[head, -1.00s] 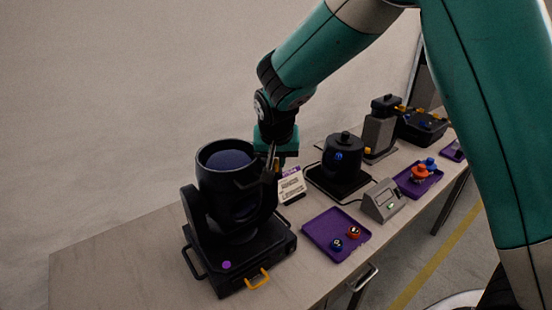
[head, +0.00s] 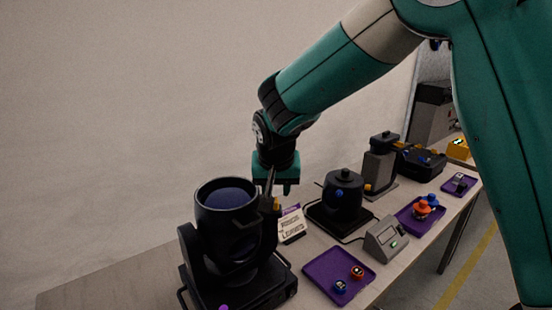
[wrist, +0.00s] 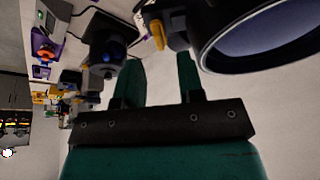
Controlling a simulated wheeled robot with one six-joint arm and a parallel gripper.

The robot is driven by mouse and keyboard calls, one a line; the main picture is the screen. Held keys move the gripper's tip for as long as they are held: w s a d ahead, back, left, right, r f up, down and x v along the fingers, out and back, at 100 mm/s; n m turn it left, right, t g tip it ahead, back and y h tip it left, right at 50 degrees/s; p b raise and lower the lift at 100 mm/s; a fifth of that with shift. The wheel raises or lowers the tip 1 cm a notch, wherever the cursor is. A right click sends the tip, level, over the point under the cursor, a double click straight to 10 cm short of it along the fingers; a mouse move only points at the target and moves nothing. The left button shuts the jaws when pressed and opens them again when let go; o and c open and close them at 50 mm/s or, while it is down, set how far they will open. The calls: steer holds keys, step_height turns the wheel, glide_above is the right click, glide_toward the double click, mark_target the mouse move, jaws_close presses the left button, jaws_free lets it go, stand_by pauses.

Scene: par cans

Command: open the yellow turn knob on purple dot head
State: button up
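The purple dot head is a black moving-head lamp (head: 226,222) at the near left of the table. Its purple dot (head: 223,307) sits on the base at the bottom edge of the head view. A small yellow turn knob (head: 277,204) sticks out on the right side of the lamp's yoke. My gripper (head: 279,190) hangs just above that knob. In the wrist view the two teal fingers (wrist: 160,62) stand apart with nothing between them. The yellow knob (wrist: 157,35) shows beyond their gap, beside the lamp's round lens rim (wrist: 204,50). I cannot tell whether a finger touches it.
A white label card (head: 292,226) stands right behind the lamp. A second black head (head: 343,195) is further back. A purple tray (head: 322,275) with small knobs and a grey box with a display (head: 385,240) lie to the right. The wall side is clear.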

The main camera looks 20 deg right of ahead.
steer(key=b+v, duration=0.1)
steer(key=v, duration=1.2)
steer(key=shift+r+b, duration=0.25)
steer(key=shift+b, duration=0.1)
steer(key=s+f+n+g+y, duration=0.1)
steer(key=s+f+n+y, duration=0.1)
steer(key=s, duration=0.6)
steer(key=s+a+f+n+g+y, duration=0.1)
steer(key=s+f+n+g, duration=0.1)
steer(key=s+n, duration=0.3)
steer(key=s+a+f+n+g+y, duration=0.1)
steer(key=s+f+n+y, duration=0.1)
steer(key=s, duration=0.9)
step_height(320, 180, down, 2)
steer(key=shift+s+f+n+y, duration=0.25)
steer(key=shift+s+n+y, duration=0.05)
steer(key=shift+n, duration=0.6)
